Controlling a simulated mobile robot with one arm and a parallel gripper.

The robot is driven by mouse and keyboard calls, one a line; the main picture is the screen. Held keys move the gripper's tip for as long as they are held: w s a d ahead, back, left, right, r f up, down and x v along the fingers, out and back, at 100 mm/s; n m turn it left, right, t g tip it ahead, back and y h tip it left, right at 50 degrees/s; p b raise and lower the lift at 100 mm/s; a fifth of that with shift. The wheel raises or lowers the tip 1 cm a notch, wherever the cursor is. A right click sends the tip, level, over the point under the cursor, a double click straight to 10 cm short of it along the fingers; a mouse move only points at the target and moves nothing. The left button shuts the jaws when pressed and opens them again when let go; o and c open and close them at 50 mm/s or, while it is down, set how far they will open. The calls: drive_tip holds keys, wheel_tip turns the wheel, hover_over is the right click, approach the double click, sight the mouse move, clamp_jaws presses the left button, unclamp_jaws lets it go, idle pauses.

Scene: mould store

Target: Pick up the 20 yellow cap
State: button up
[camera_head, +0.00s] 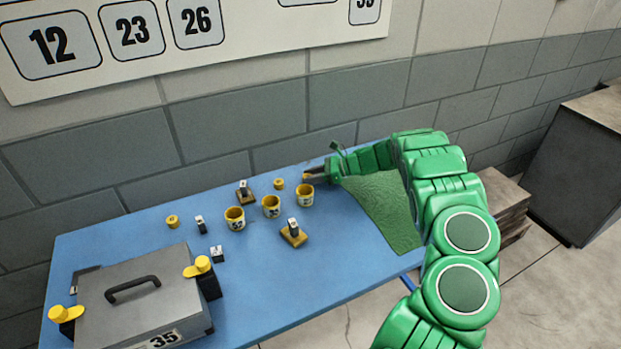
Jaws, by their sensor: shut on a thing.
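My gripper (317,175) is at the back right of the blue table, shut on a small yellow thing (307,176) that looks like a yellow cap. It is mostly hidden by the jaws, and I cannot read a number on it. It is just above or behind the rightmost yellow cup; I cannot tell whether they touch. Another small yellow cap (279,184) stands a little to the left, and one more (172,221) stands further left. Their numbers are too small to read.
Three numbered yellow cups, left (235,219), middle (271,207) and right (305,196), stand mid-table. Stamp-like pieces on yellow bases (294,233) (245,192) and small grey blocks (201,225) (217,254) are nearby. A grey case (140,300) marked 35 fills the front left. A green mat (385,205) lies right.

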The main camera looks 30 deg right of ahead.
drive_tip(key=shift+r, duration=0.75)
drive_tip(key=s+a+r, duration=0.4)
drive_tip(key=s+r, duration=0.7)
drive_tip(key=s, duration=0.2)
drive_tip(key=shift+s+a+r, duration=0.15)
drive_tip(key=shift+a, duration=0.05)
